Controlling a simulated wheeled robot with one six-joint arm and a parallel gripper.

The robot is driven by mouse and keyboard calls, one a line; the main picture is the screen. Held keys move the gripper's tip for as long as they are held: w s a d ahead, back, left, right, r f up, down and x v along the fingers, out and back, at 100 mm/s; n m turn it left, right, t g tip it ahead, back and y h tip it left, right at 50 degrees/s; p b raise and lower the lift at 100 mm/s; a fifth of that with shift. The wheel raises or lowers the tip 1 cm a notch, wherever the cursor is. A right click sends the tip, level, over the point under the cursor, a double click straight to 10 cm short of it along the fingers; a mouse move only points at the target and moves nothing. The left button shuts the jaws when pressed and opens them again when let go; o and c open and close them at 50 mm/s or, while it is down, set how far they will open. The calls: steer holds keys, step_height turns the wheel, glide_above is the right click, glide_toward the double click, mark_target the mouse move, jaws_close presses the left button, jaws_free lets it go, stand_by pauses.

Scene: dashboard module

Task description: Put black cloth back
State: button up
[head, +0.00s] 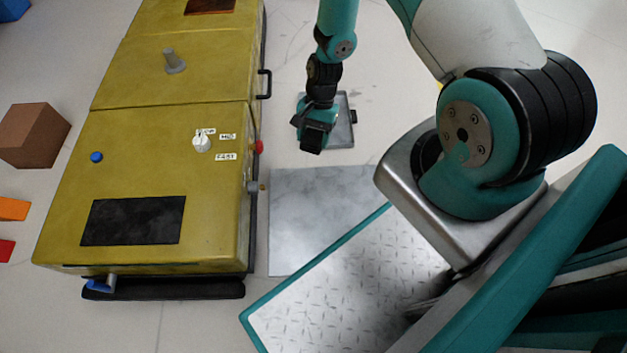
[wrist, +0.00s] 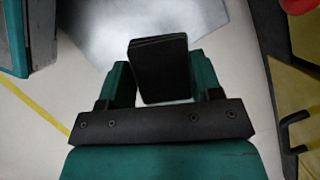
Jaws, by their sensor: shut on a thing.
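My gripper (wrist: 160,85) is shut on the black cloth (wrist: 158,65), which looks like a folded black block between the two teal fingers in the wrist view. In the head view my gripper (head: 314,130) hangs right of the yellow dashboard module (head: 150,150), with the black cloth (head: 312,142) at its tip. The cloth is held in the air. A flat black rectangle (head: 133,220) lies on the module's near section; I cannot tell whether it is a patch or a recess.
A grey metal tray (head: 344,112) is behind my gripper, and a grey metal sheet (head: 300,225) lies on the floor. The module bears a white knob (head: 201,143), a blue button (head: 96,157) and a grey lever (head: 174,62). A brown box (head: 32,136) stands at left.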

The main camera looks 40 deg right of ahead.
mark_target(312, 182)
step_height(312, 182, down, 19)
steer(key=b, duration=1)
steer(key=shift+f, duration=0.15)
steer(key=shift+f, duration=0.15)
steer(key=o, duration=0.9)
